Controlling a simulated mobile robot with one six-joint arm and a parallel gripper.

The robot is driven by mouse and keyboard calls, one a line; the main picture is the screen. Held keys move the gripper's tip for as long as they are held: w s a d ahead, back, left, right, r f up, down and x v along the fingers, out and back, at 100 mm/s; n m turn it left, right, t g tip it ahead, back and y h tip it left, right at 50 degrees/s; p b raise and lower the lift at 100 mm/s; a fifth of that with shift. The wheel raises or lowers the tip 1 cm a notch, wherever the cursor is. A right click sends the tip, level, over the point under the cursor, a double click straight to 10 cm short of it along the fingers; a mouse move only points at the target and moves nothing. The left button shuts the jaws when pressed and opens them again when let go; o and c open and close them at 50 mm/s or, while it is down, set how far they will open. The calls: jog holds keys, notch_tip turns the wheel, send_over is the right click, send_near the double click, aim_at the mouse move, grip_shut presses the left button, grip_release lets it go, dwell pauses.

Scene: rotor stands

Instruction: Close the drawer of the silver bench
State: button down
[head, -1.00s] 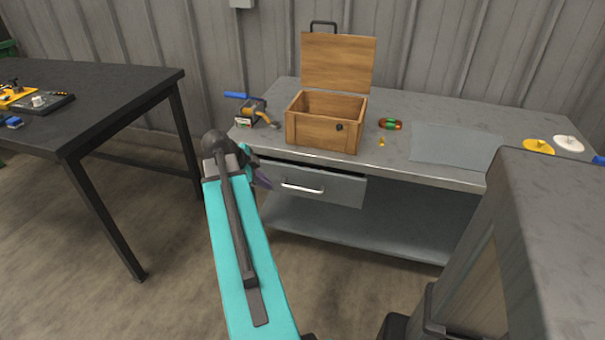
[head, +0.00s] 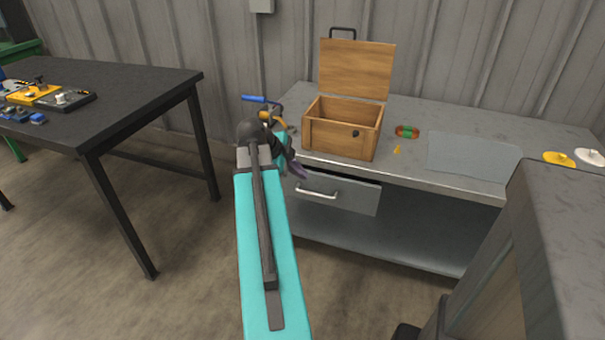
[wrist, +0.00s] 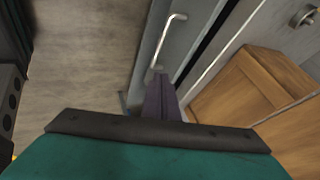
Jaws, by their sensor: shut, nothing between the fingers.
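The silver bench (head: 480,184) stands against the wall. Its grey drawer (head: 352,198), with a bright bar handle (head: 318,192), hangs under the left part of the top. The drawer stands partly out, with a dark gap between its front and the bench edge. My gripper (head: 299,171) has purple fingers, shut and empty, at the drawer's upper left, left of the handle. In the wrist view, the shut fingers (wrist: 161,98) point at the drawer front (wrist: 152,52), near one end of the handle (wrist: 165,42). I cannot tell whether they touch it.
An open wooden box (head: 341,140), a blue-handled tool (head: 262,100), a red-green part (head: 407,131) and a grey mat (head: 470,155) are on the bench top. A black table (head: 110,95) stands left. A grey block-like structure (head: 560,230) fills the right foreground.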

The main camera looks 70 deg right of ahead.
aim_at(322, 175)
jog(key=shift+s+d+f, duration=0.5)
jog(key=shift+d+f, duration=0.65)
jog(key=shift+d, duration=0.25)
jog(key=shift+s+d+f, duration=0.45)
jog(key=shift+d+f, duration=0.75)
jog(key=shift+d, duration=0.15)
jog(key=shift+s+d+f, duration=0.5)
jog(key=shift+d+f, duration=0.65)
jog(key=shift+d, duration=0.25)
jog(key=shift+w+d+b, duration=0.1)
jog(key=shift+d+b, duration=0.25)
jog(key=shift+d, duration=0.95)
jog(key=shift+a, duration=0.1)
jog(key=shift+a, duration=1.05)
jog(key=shift+a+b, duration=0.4)
jog(key=shift+a, duration=0.45)
jog(key=v, duration=1)
